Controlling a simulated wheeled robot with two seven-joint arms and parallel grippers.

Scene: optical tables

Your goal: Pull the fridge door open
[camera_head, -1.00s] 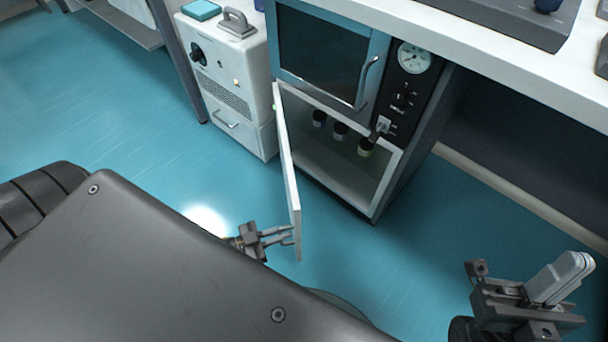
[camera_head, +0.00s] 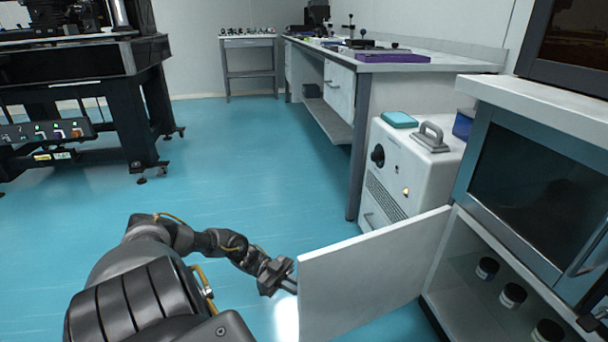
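The fridge door (camera_head: 370,274) is a white panel standing wide open, swung out to the left from the low fridge compartment (camera_head: 452,292) at the right. Several small dark jars, one of them a jar with a pale label (camera_head: 512,295), stand inside. My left gripper (camera_head: 288,278) is at the outer edge of the door, partly behind it. Its fingertips are hidden by the panel, so I cannot tell whether it is open or touching.
A white cabinet unit (camera_head: 415,165) with a knob and handle stands behind the door. A glass-fronted oven (camera_head: 525,185) sits above the compartment. A black optical table (camera_head: 80,85) stands at the far left. The blue floor (camera_head: 230,165) between is clear.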

